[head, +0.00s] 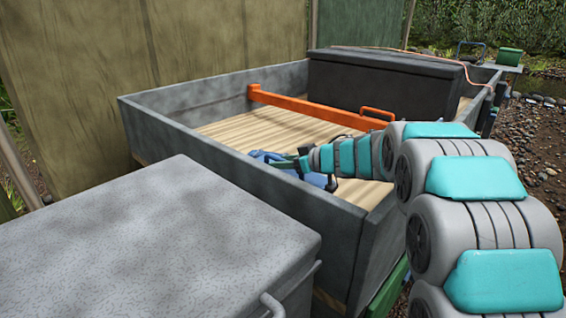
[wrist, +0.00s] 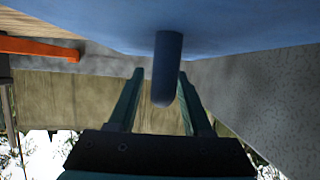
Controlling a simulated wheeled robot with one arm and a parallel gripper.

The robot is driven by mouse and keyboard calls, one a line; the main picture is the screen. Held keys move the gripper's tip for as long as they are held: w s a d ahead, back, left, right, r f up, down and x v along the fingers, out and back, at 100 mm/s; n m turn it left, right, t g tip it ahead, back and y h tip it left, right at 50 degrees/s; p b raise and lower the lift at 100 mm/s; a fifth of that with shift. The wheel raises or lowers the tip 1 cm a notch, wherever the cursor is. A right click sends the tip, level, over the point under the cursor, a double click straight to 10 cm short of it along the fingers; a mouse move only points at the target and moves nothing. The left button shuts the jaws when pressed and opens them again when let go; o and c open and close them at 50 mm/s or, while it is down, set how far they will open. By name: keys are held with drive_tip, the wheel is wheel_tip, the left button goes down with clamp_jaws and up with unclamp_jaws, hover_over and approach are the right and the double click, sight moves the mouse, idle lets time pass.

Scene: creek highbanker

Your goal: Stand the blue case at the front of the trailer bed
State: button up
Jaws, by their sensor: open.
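The blue case (head: 318,180) is inside the trailer bed (head: 225,129), near the bed's near wall. That wall and my arm hide much of it in the head view. In the wrist view the blue case (wrist: 215,22) fills the top, and a rounded blue bar (wrist: 168,65), which looks like its handle, juts toward me. My gripper (wrist: 160,78) is open, with one finger on each side of this bar. I cannot tell whether the fingers touch it. In the head view my gripper (head: 296,164) reaches the case over the planks.
An orange bar (head: 315,110) crosses the bed, with a long black box (head: 385,82) beyond it. A grey lidded box (head: 150,240) stands outside the bed in the near left. Bare planks (head: 232,124) show between the case and the orange bar. A wooden fence (head: 80,90) stands behind.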

drive_tip(key=shift+d, duration=0.1)
drive_tip(key=v, duration=0.7)
drive_tip(key=shift+s+d+r, duration=0.1)
drive_tip(key=shift+s, duration=0.1)
